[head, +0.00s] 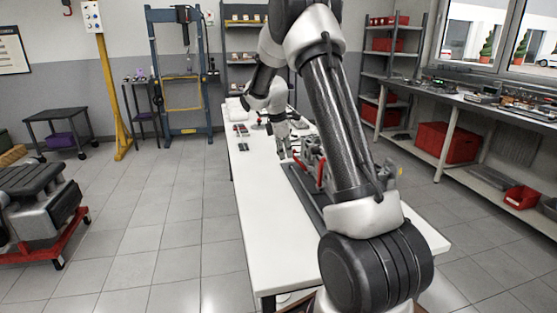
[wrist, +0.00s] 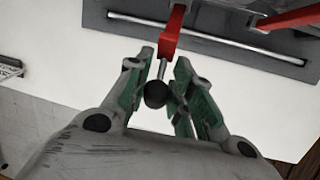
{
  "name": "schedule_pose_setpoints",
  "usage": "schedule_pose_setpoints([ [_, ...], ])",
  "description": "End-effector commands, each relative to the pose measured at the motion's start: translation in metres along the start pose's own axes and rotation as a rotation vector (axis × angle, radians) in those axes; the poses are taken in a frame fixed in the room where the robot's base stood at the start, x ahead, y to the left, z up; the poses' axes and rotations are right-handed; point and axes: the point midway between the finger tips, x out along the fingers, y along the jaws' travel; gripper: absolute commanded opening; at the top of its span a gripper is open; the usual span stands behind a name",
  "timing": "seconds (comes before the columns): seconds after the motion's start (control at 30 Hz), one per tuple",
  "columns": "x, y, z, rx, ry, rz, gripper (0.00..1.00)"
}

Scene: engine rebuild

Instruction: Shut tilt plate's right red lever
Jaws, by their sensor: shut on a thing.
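In the wrist view a red lever (wrist: 172,32) reaches in from the top edge and ends in a metal stem with a black ball knob (wrist: 156,94). My gripper (wrist: 164,62), with green pads, is shut on this lever, its fingers on either side of the knob end. The dark grey plate (wrist: 225,43) lies behind the lever. In the head view my gripper (head: 289,153) is over the white table beside the red levers (head: 321,173) on the tilt plate. My arm hides part of the plate there. I cannot tell which lever is held from the head view.
A second red part (wrist: 288,18) shows at the top right of the wrist view, with a metal rod end beside it. Small items (head: 242,130) lie on the white table (head: 262,215) to the left. The near left part of the table is clear.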

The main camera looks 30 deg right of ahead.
Motion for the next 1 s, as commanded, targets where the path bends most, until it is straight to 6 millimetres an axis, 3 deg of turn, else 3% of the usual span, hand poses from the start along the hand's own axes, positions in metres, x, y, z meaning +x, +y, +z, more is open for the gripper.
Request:
schedule_pose_setpoints([
  [0.3,-0.016,0.009,0.043,0.058,0.289,-0.026,0.00],
  [0.6,-0.019,0.013,0.074,0.093,0.522,-0.053,0.00],
  [1.0,-0.017,0.013,0.096,0.095,0.562,-0.061,0.00],
])
